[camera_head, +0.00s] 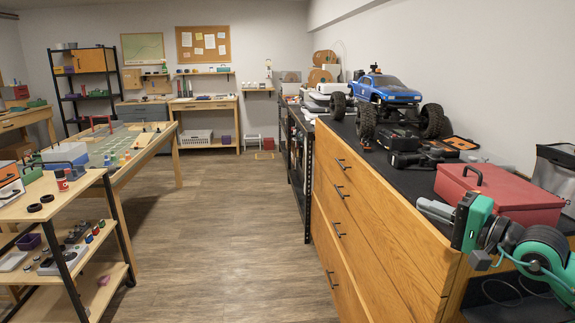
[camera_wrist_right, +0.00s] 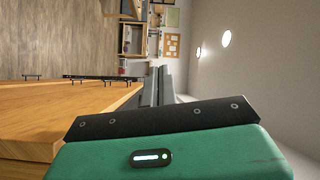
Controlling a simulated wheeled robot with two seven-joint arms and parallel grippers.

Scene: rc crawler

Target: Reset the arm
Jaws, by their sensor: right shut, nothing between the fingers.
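The green wrist and arm come in from the right edge. In the right wrist view the fingers (camera_wrist_right: 159,86) point toward the far wall, closed and empty, beside the wooden dresser. My left gripper shows in neither view.
The wooden dresser (camera_head: 373,216) carries a blue crawler truck (camera_head: 388,90), a red toolbox (camera_head: 497,193) with a black handle, and dark parts. On the left stand a workbench (camera_head: 140,152) and a low shelf cart (camera_head: 45,213). The wooden floor (camera_head: 222,220) between is clear.

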